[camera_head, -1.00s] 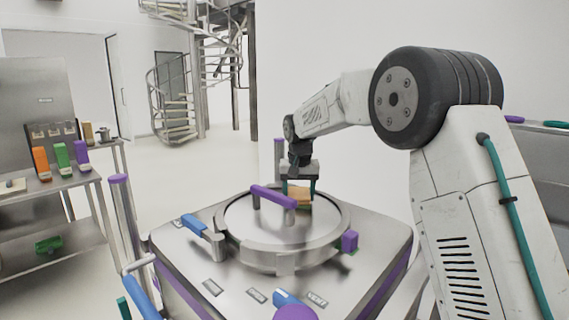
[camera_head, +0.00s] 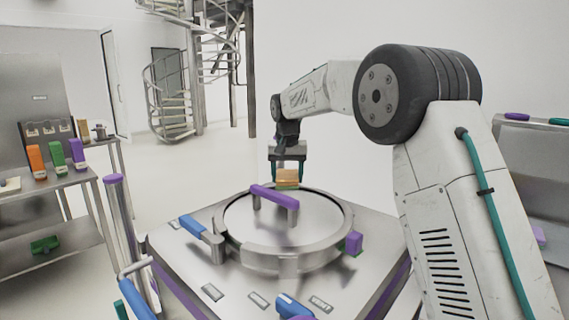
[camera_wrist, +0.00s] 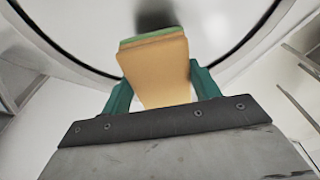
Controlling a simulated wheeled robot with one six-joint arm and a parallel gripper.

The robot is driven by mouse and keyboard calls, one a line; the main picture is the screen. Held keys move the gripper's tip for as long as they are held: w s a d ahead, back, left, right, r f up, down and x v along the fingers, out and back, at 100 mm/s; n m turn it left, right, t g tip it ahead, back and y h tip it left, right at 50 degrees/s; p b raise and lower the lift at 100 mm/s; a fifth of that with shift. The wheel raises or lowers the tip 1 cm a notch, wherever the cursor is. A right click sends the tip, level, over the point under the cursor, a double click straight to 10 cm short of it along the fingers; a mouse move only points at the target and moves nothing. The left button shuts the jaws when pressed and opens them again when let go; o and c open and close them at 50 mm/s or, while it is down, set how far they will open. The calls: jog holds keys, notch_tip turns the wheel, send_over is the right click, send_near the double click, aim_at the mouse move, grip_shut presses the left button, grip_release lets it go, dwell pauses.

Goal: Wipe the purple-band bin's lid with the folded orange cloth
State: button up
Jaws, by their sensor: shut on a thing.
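My gripper (camera_head: 288,171) is shut on the folded orange cloth (camera_head: 287,177), over the far edge of the lid in the head view. The cloth, orange with a green layer on one side, also shows between the teal fingers in the wrist view (camera_wrist: 158,75). The purple-band bin (camera_head: 390,292) has a round steel lid (camera_head: 245,222) with a purple bar handle (camera_head: 273,197) across it. The handle is nearer the head camera than the cloth. I cannot tell whether the cloth touches the lid.
Blue-handled latches (camera_head: 192,227) and a purple block (camera_head: 354,241) sit around the lid. A steel shelf (camera_head: 60,187) with orange, green and purple items stands at the left. A purple-topped post (camera_head: 114,181) rises at the bin's left.

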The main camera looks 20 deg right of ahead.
jog(key=shift+r, duration=1.95)
jog(key=shift+a, duration=0.1)
